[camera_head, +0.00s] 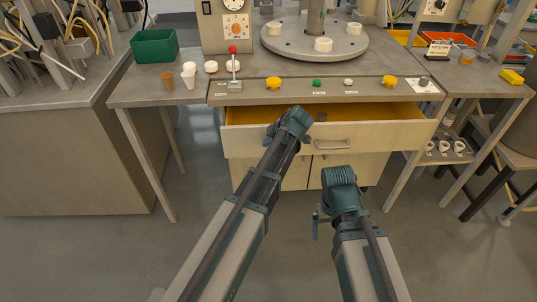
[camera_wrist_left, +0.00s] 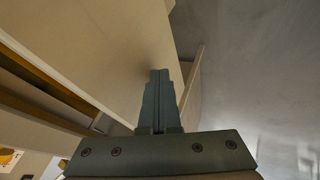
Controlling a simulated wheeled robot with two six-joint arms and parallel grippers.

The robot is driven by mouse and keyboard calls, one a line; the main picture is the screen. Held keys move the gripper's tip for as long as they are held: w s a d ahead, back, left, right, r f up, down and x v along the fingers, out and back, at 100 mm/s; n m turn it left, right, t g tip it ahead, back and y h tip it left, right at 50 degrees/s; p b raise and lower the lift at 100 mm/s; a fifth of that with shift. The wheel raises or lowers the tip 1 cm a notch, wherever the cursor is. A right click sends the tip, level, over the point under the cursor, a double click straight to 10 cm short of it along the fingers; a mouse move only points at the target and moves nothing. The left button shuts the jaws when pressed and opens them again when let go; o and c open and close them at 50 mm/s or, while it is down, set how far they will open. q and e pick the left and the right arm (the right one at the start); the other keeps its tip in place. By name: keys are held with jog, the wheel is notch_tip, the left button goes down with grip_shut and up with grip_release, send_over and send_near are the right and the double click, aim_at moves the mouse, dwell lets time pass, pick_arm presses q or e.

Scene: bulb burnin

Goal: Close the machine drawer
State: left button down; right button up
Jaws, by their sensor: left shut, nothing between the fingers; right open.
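The machine drawer (camera_head: 370,134) is pulled open below the bench top, with its yellow-orange inside (camera_head: 345,110) showing. It has a light wooden front and a metal handle (camera_head: 332,144). My left gripper (camera_head: 318,117) is at the drawer front's upper edge, left of the handle; I cannot tell whether it touches. In the left wrist view the left gripper (camera_wrist_left: 159,75) is shut and empty, close to a pale wooden panel (camera_wrist_left: 125,45). My right gripper (camera_head: 318,219) is lower and nearer me, in front of the cabinet and clear of the drawer; its fingers are partly hidden.
The bench top (camera_head: 190,60) carries yellow knobs, a green button, a lever with a red ball (camera_head: 233,62) and a round turntable (camera_head: 290,45). A low side shelf (camera_head: 447,152) is at right. The floor in front is clear.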

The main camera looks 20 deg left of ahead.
pick_arm(q)
jog(key=w, duration=0.2)
jog(key=w+a, duration=0.1)
jog(key=w, duration=0.1)
jog(key=w+a, duration=0.1)
jog(key=w, duration=0.1)
jog(key=shift+w, duration=0.4)
jog(key=shift+s+a, duration=0.1)
jog(key=shift+s, duration=0.05)
